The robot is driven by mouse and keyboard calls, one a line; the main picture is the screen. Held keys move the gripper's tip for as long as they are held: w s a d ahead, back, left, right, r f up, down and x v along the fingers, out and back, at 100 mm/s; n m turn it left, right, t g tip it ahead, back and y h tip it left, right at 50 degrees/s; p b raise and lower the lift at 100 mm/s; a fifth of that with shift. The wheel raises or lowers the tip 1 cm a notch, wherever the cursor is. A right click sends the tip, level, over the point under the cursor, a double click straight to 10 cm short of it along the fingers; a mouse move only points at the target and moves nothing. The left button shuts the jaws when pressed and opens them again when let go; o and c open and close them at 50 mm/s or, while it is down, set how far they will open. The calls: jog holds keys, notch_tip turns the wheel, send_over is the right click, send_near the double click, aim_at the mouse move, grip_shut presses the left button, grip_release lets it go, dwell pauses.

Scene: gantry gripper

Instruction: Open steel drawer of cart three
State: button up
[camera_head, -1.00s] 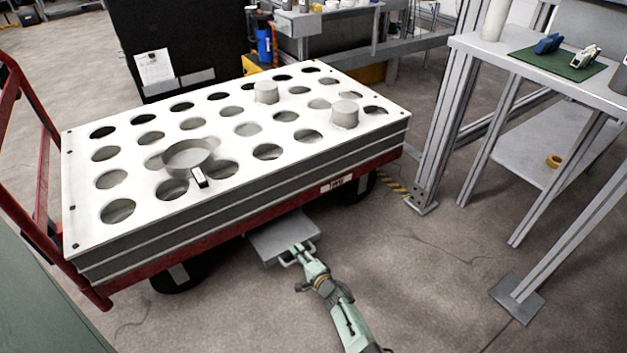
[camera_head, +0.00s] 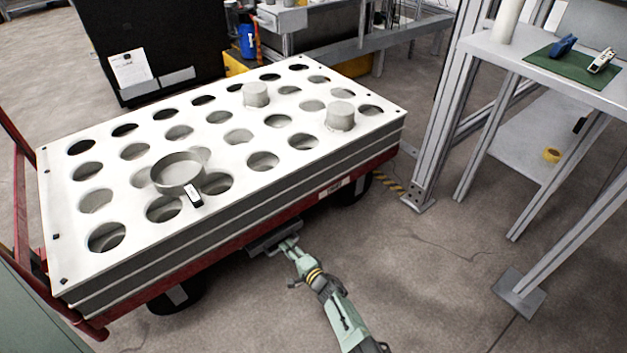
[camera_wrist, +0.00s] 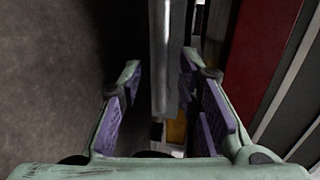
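The cart (camera_head: 140,272) has a white top with round holes, grey sides and a red frame. Its small label (camera_head: 331,187) is too small to read surely. The steel drawer (camera_head: 268,241) is a flat grey piece under the cart's near long side, and only a short part sticks out. My gripper (camera_head: 288,245) is at the drawer's front, where its handle is mostly hidden. In the wrist view my gripper's purple-padded fingers (camera_wrist: 163,92) stand apart, with a grey metal bar (camera_wrist: 160,60) between them. I cannot tell whether the right finger touches it.
A ring-shaped part (camera_head: 178,172) and two round parts sit on the cart's top. A metal-framed table (camera_head: 480,46) with a green mat (camera_head: 572,68) stands at the right. The floor (camera_head: 420,290) in front of the cart is clear.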

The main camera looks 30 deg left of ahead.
jog(key=r+p+v, duration=0.1)
jog(key=p+v, duration=0.4)
jog(key=v, duration=0.2)
jog(key=w+a+r+t, duration=0.1)
jog(key=w+r+t, duration=0.1)
jog(key=w+r, duration=0.3)
jog(key=w+a+r+n+t+h, duration=0.1)
jog(key=w+r+t, duration=0.1)
jog(key=w+r, duration=0.3)
jog(key=w+a+r+t, duration=0.1)
jog(key=w+r, duration=0.3)
jog(key=r, duration=0.4)
jog(key=shift+w+r+n+t+h+b, duration=0.3)
jog(key=shift+w+t+h+b, duration=0.1)
jog(key=shift+t, duration=0.2)
jog(key=shift+w+r, duration=0.4)
jog(key=shift+r, duration=0.15)
